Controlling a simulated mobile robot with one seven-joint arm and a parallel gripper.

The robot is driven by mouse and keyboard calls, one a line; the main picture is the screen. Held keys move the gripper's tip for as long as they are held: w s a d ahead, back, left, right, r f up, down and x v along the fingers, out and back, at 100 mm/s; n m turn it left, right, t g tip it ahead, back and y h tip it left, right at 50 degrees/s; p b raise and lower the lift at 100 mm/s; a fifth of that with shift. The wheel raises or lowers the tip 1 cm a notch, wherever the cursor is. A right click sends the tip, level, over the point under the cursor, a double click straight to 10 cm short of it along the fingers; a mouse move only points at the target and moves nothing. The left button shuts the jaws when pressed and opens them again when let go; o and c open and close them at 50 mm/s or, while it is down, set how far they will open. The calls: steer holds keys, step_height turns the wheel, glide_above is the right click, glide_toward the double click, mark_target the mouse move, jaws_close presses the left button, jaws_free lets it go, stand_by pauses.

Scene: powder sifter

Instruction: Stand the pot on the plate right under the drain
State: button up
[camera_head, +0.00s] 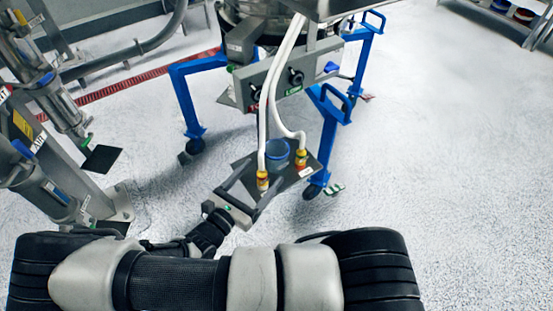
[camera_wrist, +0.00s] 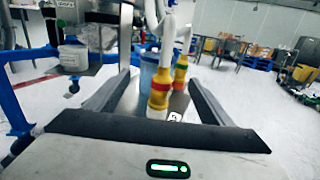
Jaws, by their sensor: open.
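A blue pot (camera_head: 278,150) stands upright on a dark plate (camera_head: 296,174) below the sifter, between the ends of two white hoses. In the wrist view the blue pot (camera_wrist: 148,70) is partly hidden behind the nearer yellow-and-red hose end (camera_wrist: 159,88). A second yellow-and-red end (camera_wrist: 181,68) stands behind and to its right. I cannot tell which outlet is the drain. My gripper (camera_head: 256,182) is open at the plate's near left edge. In the wrist view the fingers of my gripper (camera_wrist: 161,78) are apart, with the nearer hose end showing between them. They hold nothing.
The sifter's blue legs (camera_head: 187,100) on casters stand around the plate. A control box (camera_head: 285,80) hangs above it. Pipework (camera_head: 50,90) stands at the left. The floor at the right is clear.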

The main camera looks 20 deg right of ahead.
mark_target(270, 160)
steer(key=x, duration=0.3)
steer(key=b+x, duration=0.1)
steer(key=x, duration=0.3)
steer(key=shift+w+r, duration=0.15)
steer(key=shift+w, duration=0.3)
steer(key=c, duration=1.2)
